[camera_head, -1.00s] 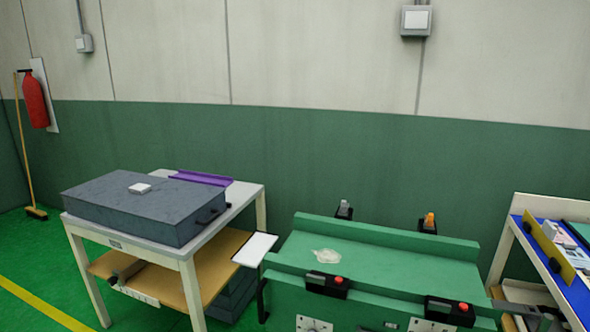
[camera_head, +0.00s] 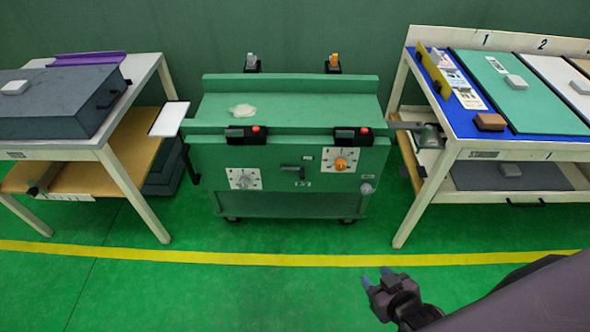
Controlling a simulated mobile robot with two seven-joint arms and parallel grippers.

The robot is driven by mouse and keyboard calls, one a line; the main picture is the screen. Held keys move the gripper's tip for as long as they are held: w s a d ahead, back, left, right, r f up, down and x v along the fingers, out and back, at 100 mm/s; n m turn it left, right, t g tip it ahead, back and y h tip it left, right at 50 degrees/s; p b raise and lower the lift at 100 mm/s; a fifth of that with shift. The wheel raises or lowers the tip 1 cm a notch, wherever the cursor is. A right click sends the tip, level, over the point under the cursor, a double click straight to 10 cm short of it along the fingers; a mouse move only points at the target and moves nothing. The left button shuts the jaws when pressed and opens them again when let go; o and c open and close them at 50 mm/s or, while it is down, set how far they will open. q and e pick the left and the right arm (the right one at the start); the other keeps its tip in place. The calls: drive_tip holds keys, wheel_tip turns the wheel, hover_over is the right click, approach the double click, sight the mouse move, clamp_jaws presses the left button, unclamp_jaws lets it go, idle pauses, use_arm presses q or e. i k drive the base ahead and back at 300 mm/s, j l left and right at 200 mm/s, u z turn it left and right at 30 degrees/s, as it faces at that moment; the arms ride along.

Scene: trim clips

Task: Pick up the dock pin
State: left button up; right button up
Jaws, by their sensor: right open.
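A green cart (camera_head: 240,205) stands in the middle. I cannot tell for sure which part is the dock pin. A dark T-shaped piece (camera_head: 293,171) sits on the cart's front between two dials. A grey piece (camera_head: 407,126) joins the cart's right side toward a bracket (camera_head: 430,138) at the right table. My right gripper (camera_head: 376,277) is low at the bottom right, over the green floor, open and empty, with its bluish fingertips pointing up-left. It is well apart from the cart. My left gripper is out of view.
A left table (camera_head: 147,72) carries a dark grey block (camera_head: 60,100). A right table (camera_head: 420,100) holds blue and green mats. A white plate (camera_head: 169,119) sticks out at the cart's left. The floor before the yellow line (camera_head: 240,257) is clear.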

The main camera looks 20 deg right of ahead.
sight(427, 131)
drive_tip(key=z, duration=1.45)
